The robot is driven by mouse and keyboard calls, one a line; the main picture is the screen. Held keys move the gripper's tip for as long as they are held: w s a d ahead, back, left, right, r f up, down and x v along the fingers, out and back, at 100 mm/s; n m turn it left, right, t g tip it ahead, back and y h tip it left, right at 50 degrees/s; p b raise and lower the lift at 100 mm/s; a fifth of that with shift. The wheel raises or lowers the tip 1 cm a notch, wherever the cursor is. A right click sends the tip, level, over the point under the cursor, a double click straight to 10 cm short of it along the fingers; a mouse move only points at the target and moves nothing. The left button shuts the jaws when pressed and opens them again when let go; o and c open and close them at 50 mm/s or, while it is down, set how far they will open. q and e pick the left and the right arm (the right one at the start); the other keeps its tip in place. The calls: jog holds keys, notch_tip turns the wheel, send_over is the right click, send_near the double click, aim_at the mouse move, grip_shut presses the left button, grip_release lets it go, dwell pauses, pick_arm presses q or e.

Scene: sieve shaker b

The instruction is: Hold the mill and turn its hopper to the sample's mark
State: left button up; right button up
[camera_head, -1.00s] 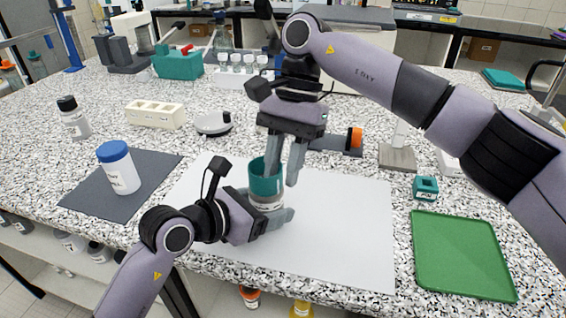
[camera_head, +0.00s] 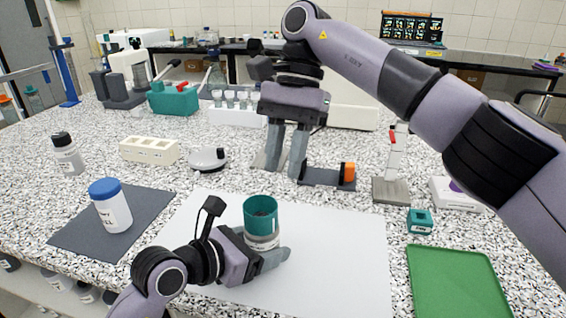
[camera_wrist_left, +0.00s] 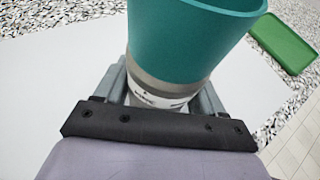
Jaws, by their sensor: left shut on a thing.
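The mill stands upright on the white mat (camera_head: 345,262), with a teal open hopper (camera_head: 260,207) on top of a grey and white labelled body (camera_head: 262,240). My left gripper (camera_head: 272,262) is shut around the mill's lower body from the left. In the left wrist view the hopper (camera_wrist_left: 190,40) rises above the fingers, and the body (camera_wrist_left: 158,97) sits between them. My right gripper (camera_head: 287,165) hangs empty above and behind the mill, fingers pointing down and apart. A white bottle with a blue lid (camera_head: 111,205), its label partly readable, stands on the dark mat at left.
The dark grey mat (camera_head: 70,240) lies left and a green tray (camera_head: 458,285) right. A small teal box (camera_head: 420,221) sits beyond the tray. A dark device with an orange knob (camera_head: 328,178) stands behind the mill. The white mat right of the mill is clear.

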pick_arm(q)
jog(key=shift+f, duration=0.1)
dwell(0.3)
jog(key=o, duration=1.6)
jog(key=shift+c, duration=0.2)
jog(key=v, duration=1.2)
jog(key=shift+s, duration=0.1)
